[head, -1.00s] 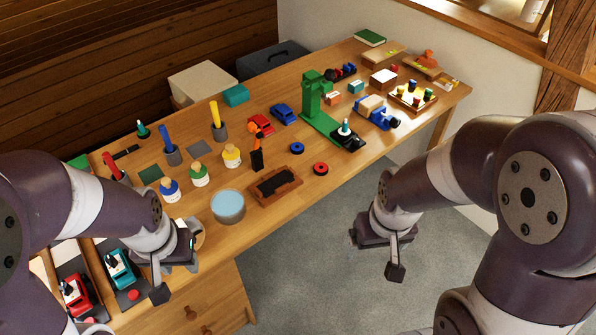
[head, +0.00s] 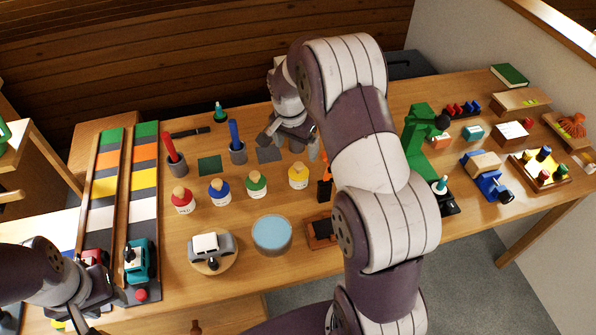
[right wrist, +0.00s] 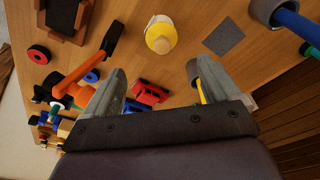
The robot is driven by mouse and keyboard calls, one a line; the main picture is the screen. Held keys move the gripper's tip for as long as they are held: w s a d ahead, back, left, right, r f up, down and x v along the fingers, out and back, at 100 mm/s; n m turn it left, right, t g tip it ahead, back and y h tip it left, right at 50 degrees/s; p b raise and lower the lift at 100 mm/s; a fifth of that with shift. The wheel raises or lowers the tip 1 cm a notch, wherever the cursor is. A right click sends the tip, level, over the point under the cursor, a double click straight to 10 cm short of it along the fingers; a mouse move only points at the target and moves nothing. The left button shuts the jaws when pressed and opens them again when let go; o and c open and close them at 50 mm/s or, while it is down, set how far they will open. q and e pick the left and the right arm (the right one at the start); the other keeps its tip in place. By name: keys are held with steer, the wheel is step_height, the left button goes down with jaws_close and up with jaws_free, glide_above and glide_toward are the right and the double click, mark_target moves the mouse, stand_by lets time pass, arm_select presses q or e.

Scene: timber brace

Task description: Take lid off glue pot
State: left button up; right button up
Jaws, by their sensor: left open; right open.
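I cannot tell for sure which vessel is the glue pot. Several small pots with pale rounded tops stand in a row: a red one (head: 183,203), a blue one (head: 219,194), a green one (head: 256,186) and a yellow one (head: 298,177). A wider round grey container (head: 272,236) with a light blue top stands in front of them. My right gripper (head: 288,138) is open above the back of the table, behind the yellow pot. In the right wrist view its spread fingers (right wrist: 163,88) hold nothing. My left gripper (head: 90,310) is open at the front left.
Cups holding a red stick (head: 171,150) and a blue stick (head: 235,138) stand behind the pots. A grey toy body (head: 212,246) sits on a round board. A green stand (head: 415,140) is right of my right arm. A red car (right wrist: 150,92) lies beyond the right fingers.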

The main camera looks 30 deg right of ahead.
mark_target(298, 165)
steer(key=f, duration=0.3)
steer(key=w+d+f, duration=0.1)
steer(key=f, duration=0.2)
steer(key=f+p, duration=0.1)
steer(key=f, duration=0.3)
steer(key=shift+w+d+f, duration=0.1)
steer(key=shift+w+d, duration=0.15)
steer(key=shift+d, duration=0.05)
steer(key=c, duration=1.1)
